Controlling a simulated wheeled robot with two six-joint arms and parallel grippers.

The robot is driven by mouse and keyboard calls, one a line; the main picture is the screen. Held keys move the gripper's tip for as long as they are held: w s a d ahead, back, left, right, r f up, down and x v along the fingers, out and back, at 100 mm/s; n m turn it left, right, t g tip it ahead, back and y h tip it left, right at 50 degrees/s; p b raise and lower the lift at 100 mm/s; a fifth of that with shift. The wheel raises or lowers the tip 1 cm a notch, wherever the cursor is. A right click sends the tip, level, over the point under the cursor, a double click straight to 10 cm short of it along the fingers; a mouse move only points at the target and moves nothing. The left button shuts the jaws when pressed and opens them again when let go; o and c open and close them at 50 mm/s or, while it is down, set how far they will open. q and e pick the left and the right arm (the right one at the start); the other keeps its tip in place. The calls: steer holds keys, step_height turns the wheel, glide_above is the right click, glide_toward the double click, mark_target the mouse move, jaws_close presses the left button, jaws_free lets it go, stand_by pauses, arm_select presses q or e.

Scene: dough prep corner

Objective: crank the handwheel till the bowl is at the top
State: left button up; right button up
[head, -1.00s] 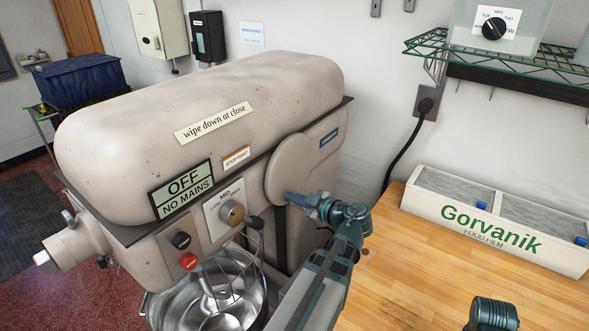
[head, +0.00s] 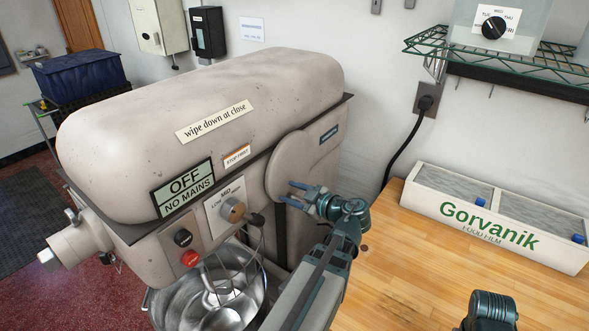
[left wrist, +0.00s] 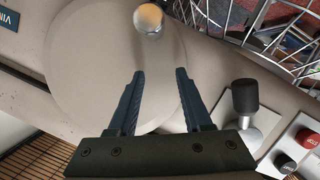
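A round pale disc (head: 290,160), which looks like the handwheel, is on the mixer's side. In the left wrist view the disc (left wrist: 85,65) has a shiny rounded knob (left wrist: 148,18) near its edge. My left gripper (head: 290,192) is in front of the disc's lower part. Its fingers (left wrist: 158,75) are spread with nothing between them, and the knob lies beyond the fingertips. The steel bowl (head: 175,298) is low under the mixer head, with a wire whisk reaching into it. My right gripper is out of view; only a teal part of that arm shows at the bottom.
The mixer body (head: 110,130) fills the left. A panel with a dial (head: 232,211) and a red button (head: 189,258) is left of my gripper. A wooden counter (head: 420,265) with a white film box (head: 470,222) is to the right. A black-handled lever (left wrist: 245,97) is beside the fingers.

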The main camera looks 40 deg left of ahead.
arm_select(q)
steer(key=shift+o, duration=0.6)
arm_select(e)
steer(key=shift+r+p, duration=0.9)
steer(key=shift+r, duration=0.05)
arm_select(q)
steer(key=v, duration=0.7)
